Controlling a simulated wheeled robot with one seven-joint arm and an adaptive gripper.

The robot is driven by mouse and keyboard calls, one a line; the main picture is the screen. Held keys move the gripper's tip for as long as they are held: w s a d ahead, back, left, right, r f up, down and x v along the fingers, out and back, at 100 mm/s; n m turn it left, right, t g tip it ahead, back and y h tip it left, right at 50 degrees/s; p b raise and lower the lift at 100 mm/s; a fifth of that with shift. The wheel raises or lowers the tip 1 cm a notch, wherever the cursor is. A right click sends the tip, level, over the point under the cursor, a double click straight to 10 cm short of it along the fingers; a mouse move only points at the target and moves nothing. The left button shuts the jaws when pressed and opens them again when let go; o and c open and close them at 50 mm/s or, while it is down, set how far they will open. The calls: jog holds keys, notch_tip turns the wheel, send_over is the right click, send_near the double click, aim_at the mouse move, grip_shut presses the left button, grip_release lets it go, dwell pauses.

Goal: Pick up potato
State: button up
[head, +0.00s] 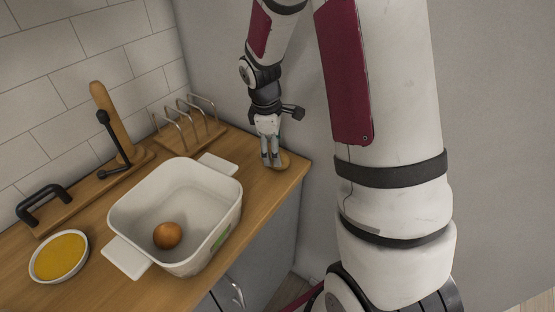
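The fingers look close together with a narrow gap. I cannot tell whether they touch the tan thing or hold it. A round, shiny brown item (167,235) sits in the white dish; it looks more like an egg or onion than a potato.
The white two-handled dish (129,212) stands mid-counter. A yellow-filled bowl (59,257) is at left. A wooden rack with metal loops (188,131), a wooden stand with black hook (113,130) and a black-handled board (42,203) line the back. The wall is close behind my gripper.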

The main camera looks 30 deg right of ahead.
jog(key=shift+d+f, duration=0.15)
jog(key=shift+f, duration=1.75)
jog(key=c, duration=1.4)
jog(key=shift+r, duration=0.2)
